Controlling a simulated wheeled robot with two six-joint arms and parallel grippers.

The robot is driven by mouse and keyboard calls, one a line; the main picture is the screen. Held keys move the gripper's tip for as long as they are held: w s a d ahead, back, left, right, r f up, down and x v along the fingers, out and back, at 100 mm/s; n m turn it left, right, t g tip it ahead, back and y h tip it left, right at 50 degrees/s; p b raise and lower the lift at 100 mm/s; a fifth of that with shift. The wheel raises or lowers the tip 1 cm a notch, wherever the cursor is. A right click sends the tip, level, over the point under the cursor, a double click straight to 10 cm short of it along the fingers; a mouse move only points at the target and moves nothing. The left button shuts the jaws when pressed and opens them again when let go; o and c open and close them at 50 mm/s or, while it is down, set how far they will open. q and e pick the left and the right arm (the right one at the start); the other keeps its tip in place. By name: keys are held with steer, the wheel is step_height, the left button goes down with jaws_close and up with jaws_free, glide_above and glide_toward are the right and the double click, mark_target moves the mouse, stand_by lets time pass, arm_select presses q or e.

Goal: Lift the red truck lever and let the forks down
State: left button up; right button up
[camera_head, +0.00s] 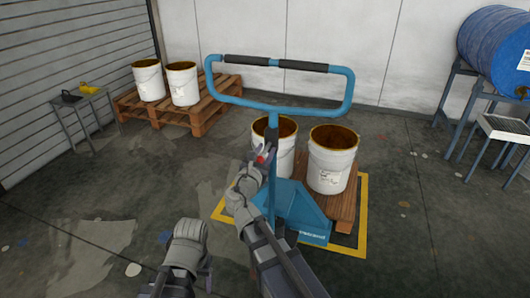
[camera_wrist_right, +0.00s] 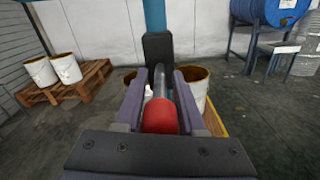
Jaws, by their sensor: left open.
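The blue pallet truck (camera_head: 302,213) stands mid-view with its looped handle (camera_head: 274,103) upright. The red lever knob (camera_head: 260,160) is on a short grey rod on the handle's post; in the right wrist view the knob (camera_wrist_right: 160,116) lies between the fingers. My right gripper (camera_head: 262,153) is at the lever, its two fingers on either side of the knob; whether they press on it I cannot tell. My left gripper (camera_head: 207,272) is low in front, open and away from the truck. The forks are hidden under the loaded pallet.
Two open buckets (camera_head: 333,160) stand on the truck's pallet (camera_head: 342,212), inside a yellow floor outline (camera_head: 361,229). Another pallet (camera_head: 197,116) with two buckets is at the back left, near a small table (camera_head: 85,112). A blue drum (camera_head: 494,45) lies on a stand at right.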

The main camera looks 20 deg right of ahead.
jaws_close()
stand_by(1.0)
